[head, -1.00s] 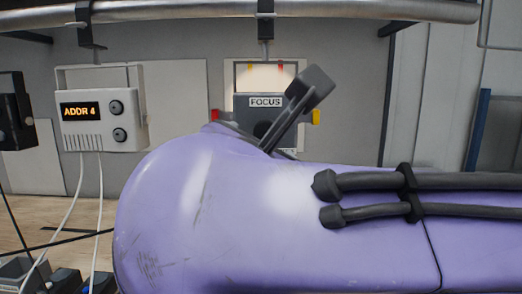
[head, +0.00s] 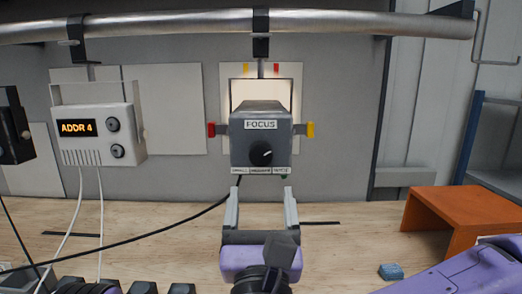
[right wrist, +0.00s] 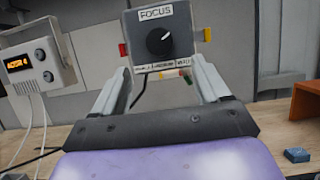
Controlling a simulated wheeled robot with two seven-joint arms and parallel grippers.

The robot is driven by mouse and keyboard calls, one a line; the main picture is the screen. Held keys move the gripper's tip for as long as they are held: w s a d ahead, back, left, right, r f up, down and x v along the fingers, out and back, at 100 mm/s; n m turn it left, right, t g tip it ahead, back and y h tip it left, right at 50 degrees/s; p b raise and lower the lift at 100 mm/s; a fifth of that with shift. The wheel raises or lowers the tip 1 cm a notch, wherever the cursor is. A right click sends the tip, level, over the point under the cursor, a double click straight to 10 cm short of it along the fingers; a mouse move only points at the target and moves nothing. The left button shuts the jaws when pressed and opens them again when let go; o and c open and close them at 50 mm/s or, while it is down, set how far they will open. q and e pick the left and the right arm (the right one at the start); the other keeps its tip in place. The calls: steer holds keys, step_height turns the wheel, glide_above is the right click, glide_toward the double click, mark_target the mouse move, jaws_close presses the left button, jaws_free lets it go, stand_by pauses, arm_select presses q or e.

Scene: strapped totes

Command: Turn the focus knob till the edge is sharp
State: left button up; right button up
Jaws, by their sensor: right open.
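The focus knob (head: 261,153) is a round black knob with a white pointer mark, on the front of a grey lamp box (head: 240,148) labelled FOCUS that hangs from a metal pipe. The knob also shows in the right wrist view (right wrist: 160,41), between and beyond the fingertips. My right gripper (head: 261,192) is open and empty, below and in front of the box, its two fingers pointing at it. It does not touch the knob. A bright patch (head: 284,92) shows behind the box on a pale panel. My left gripper is not in view.
A white unit (head: 97,135) reading ADDR 4 hangs at the left with white cables. A black cable (head: 150,240) crosses the wooden table. An orange stand (head: 460,215) and a small blue block (head: 391,272) lie at the right. The pipe (head: 350,24) runs overhead.

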mark_target(259, 160)
steer(key=p+x, duration=0.4)
steer(key=x, duration=0.4)
steer(key=shift+w+r, duration=0.2)
steer(key=shift+w, duration=0.4)
steer(key=c, duration=1)
steer(key=m+h+b, duration=0.1)
steer(key=m+b, duration=0.1)
steer(key=b, duration=0.2)
steer(key=m+h+b, duration=0.1)
steer(key=m+b, duration=0.2)
steer(key=b, duration=0.1)
steer(key=shift+a+f+h, duration=0.2)
steer(key=shift+f+h, duration=0.15)
steer(key=shift+h, duration=0.05)
steer(key=shift+r+m+g+b, duration=0.15)
steer(key=shift+m+g+b, duration=0.15)
steer(key=shift+r, duration=0.25)
